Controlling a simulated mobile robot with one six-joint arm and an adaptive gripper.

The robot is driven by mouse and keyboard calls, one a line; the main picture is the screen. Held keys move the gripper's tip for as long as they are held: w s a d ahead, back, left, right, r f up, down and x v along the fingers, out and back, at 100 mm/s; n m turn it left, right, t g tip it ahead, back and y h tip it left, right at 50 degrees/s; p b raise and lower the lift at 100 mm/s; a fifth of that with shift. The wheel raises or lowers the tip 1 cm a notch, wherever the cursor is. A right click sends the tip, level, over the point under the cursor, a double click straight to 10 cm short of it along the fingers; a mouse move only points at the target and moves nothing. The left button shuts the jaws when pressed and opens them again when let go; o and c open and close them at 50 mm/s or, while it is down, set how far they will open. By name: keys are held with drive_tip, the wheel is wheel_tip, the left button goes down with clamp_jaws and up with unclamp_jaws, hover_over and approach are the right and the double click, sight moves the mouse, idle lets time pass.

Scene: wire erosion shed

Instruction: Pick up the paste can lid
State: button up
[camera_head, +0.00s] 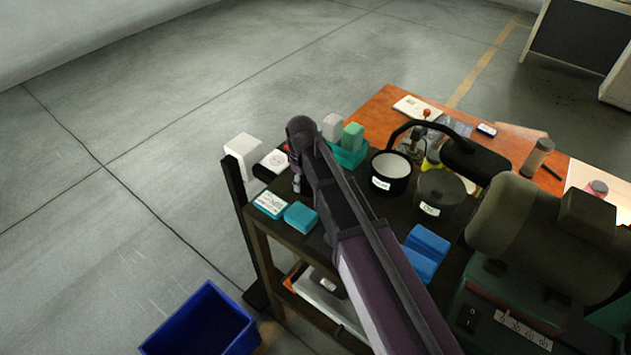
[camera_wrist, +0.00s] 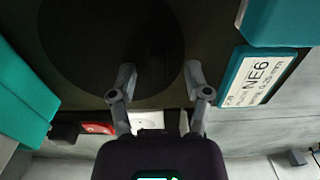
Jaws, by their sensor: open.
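A large dark round disc (camera_wrist: 85,45), which looks like the paste can lid, lies flat on the dark bench top in the wrist view. Its top runs out of the picture. My gripper (camera_wrist: 158,73) is open and empty. Its left fingertip overlaps the disc in the picture and its right fingertip is by the disc's right edge. I cannot tell the height between fingertips and disc. In the head view my gripper (camera_head: 298,160) is over the bench's left end, and my arm hides the disc.
A labelled NE6 box (camera_wrist: 252,77) is close right of my fingers, and a teal container (camera_wrist: 20,108) is left. The head view shows a dark open-topped can (camera_head: 390,184), a lidded dark can (camera_head: 440,209), blue blocks (camera_head: 427,243) and a blue floor bin (camera_head: 200,325).

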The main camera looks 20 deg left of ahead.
clamp_jaws()
drive_tip(key=shift+r, duration=0.15)
idle(0.4)
wheel_tip(320, 180, up, 10)
drive_tip(key=p, duration=1)
idle(0.5)
drive_tip(key=shift+f+b, duration=0.65)
drive_tip(key=shift+f, duration=0.15)
